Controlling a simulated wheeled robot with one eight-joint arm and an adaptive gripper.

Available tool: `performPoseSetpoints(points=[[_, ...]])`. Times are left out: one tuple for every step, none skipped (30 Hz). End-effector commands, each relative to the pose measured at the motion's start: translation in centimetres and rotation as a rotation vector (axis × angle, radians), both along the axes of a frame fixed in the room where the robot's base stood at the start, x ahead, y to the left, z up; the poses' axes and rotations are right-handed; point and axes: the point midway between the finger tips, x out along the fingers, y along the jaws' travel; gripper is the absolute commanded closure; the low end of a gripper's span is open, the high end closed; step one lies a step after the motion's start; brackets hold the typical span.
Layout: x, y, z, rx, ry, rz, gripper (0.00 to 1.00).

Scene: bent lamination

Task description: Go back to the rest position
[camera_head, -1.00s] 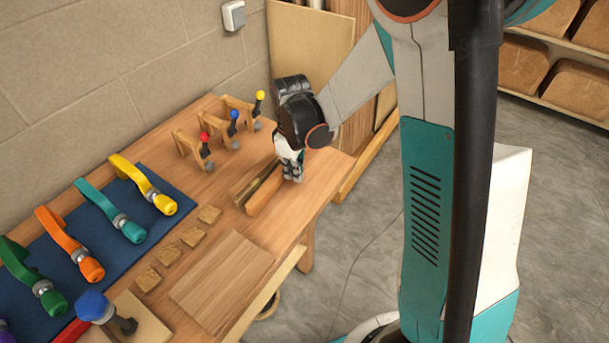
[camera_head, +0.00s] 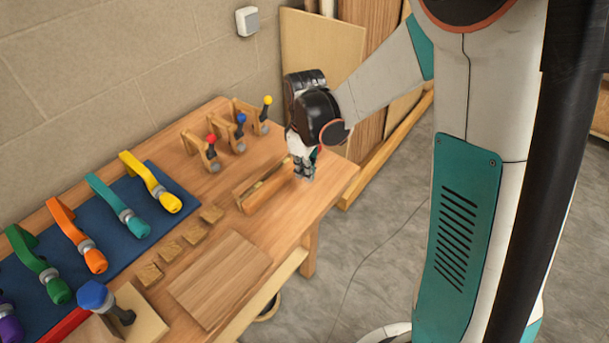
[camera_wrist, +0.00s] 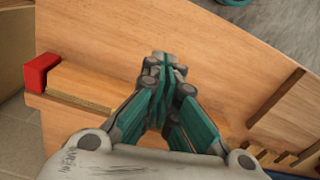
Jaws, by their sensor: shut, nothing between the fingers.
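My gripper (camera_head: 305,172) is above the right end of the wooden workbench (camera_head: 290,222), beside the right end of a wooden form (camera_head: 268,190) with a slot along it. In the wrist view my gripper (camera_wrist: 163,68) points at the bench top with its fingers together and nothing between them. I cannot tell from the head view how far the fingertips are above the bench.
Clamps in several colours, such as the yellow one (camera_head: 150,182), lie on a blue mat (camera_head: 185,200). Small toggle clamps (camera_head: 202,150), wood blocks (camera_head: 170,250) and a thin board (camera_head: 222,280) are on the bench. A wall and leaning panels (camera_head: 322,45) stand behind.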

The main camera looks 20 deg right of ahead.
Motion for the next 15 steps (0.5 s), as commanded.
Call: performPoseSetpoints(points=[[-0.1, 0.0, 1.4, 0.000, 0.000, -0.001, 1.00], [-0.1, 0.0, 2.0, -0.001, 0.001, -0.001, 1.00], [-0.1, -0.1, 2.7, -0.001, 0.001, -0.001, 1.00], [-0.1, -0.1, 3.2, -0.001, 0.001, -0.001, 1.00], [-0.1, -0.1, 3.7, -0.001, 0.001, -0.001, 1.00], [-0.1, -0.1, 4.3, -0.001, 0.001, -0.001, 1.00], [-0.1, 0.0, 4.7, -0.001, 0.001, -0.001, 1.00], [-0.1, -0.1, 5.1, -0.001, 0.001, -0.001, 1.00], [0.0, 0.0, 5.5, -0.001, 0.001, -0.001, 1.00], [0.0, 0.0, 5.7, -0.001, 0.001, -0.001, 1.00], [0.0, 0.0, 5.9, -0.001, 0.001, -0.001, 1.00], [-0.1, 0.0, 6.1, -0.001, 0.001, -0.001, 1.00], [-0.1, 0.0, 6.2, -0.001, 0.001, -0.001, 1.00], [-0.1, 0.0, 6.3, -0.001, 0.001, -0.001, 1.00], [-0.1, -0.1, 6.4, -0.001, 0.001, -0.001, 1.00]])
